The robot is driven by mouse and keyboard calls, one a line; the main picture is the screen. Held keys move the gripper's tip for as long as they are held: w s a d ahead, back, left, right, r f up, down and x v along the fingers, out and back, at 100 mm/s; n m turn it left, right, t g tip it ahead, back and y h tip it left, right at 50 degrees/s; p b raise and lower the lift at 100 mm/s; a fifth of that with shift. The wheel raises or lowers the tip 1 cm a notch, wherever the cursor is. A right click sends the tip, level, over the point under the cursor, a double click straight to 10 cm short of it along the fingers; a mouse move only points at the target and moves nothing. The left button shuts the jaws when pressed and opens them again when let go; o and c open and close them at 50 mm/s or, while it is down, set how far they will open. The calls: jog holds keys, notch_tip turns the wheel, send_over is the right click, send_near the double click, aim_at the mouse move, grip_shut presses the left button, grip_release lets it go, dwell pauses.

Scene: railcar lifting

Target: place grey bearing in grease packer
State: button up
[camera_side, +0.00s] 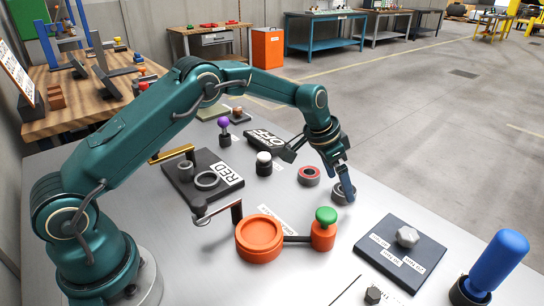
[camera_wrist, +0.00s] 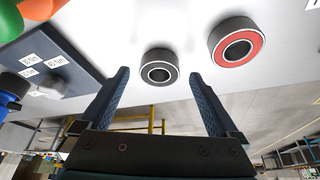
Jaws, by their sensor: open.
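The grey bearing (camera_side: 343,193), a short dark ring with a bright steel bore edge, lies flat on the table beside my gripper (camera_side: 319,174). In the wrist view the grey bearing (camera_wrist: 159,67) shows ahead, between the two blue fingertips (camera_wrist: 158,76). My gripper is open and empty, and one finger partly covers the bearing in the side view. The grease packer (camera_side: 260,237) is an orange round dish joined by a dark bar to an orange post with a green knob (camera_side: 326,216). It stands left of and nearer the camera than the bearing.
A red-faced bearing (camera_side: 309,175) lies close beside the grey one. A dark board (camera_side: 400,252) with a hex piece stands to the right, near a blue-handled tool (camera_side: 497,262). A RED-labelled tray (camera_side: 190,180) and an OFF plate (camera_side: 267,142) lie left and behind.

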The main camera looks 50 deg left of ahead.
jog(key=v, duration=0.2)
jog(key=shift+s+a+r, duration=0.1)
jog(key=shift+r, duration=0.2)
jog(key=s+r+n, duration=0.1)
jog(key=s+r, duration=0.5)
jog(key=s, duration=0.4)
jog(key=s+a+r+n+t+y, duration=0.1)
jog(key=s+r+n, duration=0.1)
jog(key=s+r, duration=0.5)
jog(key=s, duration=0.3)
jog(key=shift+s+a+r, duration=0.2)
jog(key=shift+s+a, duration=0.1)
jog(key=shift+s, duration=0.1)
jog(key=shift+o, duration=0.3)
jog(key=s+f+n, duration=0.1)
jog(key=s+f, duration=0.2)
jog(key=s, duration=0.6)
jog(key=shift+a+n+t+y, duration=0.3)
jog(key=shift+a+y, duration=0.1)
jog(key=shift+a, duration=0.1)
jog(key=shift+w+r, duration=0.1)
